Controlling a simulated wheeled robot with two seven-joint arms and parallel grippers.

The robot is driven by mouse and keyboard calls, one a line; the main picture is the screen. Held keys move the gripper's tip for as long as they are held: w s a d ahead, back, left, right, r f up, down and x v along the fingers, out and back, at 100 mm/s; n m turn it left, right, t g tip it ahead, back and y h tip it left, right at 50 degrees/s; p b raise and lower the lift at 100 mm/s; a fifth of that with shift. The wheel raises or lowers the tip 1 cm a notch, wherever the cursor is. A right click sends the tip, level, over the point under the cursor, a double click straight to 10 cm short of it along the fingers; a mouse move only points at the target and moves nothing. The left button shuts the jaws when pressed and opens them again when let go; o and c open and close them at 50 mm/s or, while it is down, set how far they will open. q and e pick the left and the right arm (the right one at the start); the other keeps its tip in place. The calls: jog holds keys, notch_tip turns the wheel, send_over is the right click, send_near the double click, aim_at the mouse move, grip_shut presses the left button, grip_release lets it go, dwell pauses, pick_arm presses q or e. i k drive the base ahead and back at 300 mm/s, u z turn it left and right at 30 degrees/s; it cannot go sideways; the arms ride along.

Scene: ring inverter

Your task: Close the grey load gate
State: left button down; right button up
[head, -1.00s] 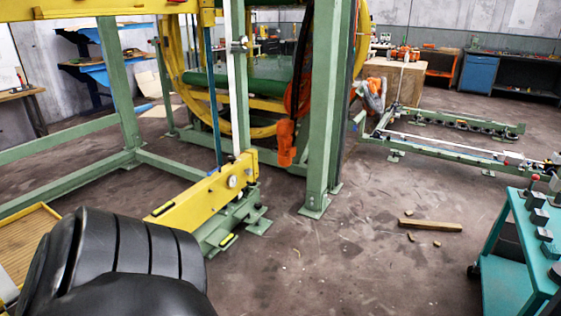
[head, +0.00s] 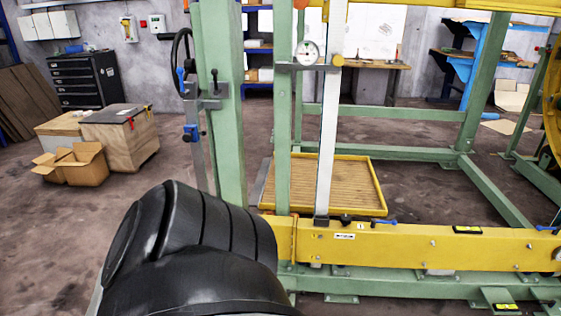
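No part stands out clearly as the grey load gate. A pale grey upright bar (head: 329,120) rises from the yellow beam (head: 400,245), with a round dial (head: 307,53) and a grey cross bracket near its top. Farther left, a grey bracket with a blue handle (head: 191,132) is fixed to a thick green post (head: 222,100). A black ribbed part of my own arm fills the lower left and hides the left end of the beam. Neither gripper shows.
A yellow-rimmed tray (head: 375,212) lies behind the beam. Green floor rails run right. Wooden crates (head: 120,135), an open cardboard box (head: 85,163) and a black drawer cabinet (head: 88,78) stand at the back left. The floor between them and the post is clear.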

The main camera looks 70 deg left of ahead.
aim_at(256, 195)
jog(key=u, duration=1.75)
jog(key=i, duration=0.1)
jog(key=z, duration=0.05)
jog(key=k, duration=0.5)
jog(key=u, duration=1.8)
jog(key=i, duration=6.65)
jog(key=z, duration=4.15)
jog(key=i, duration=0.15)
jog(key=z, duration=0.2)
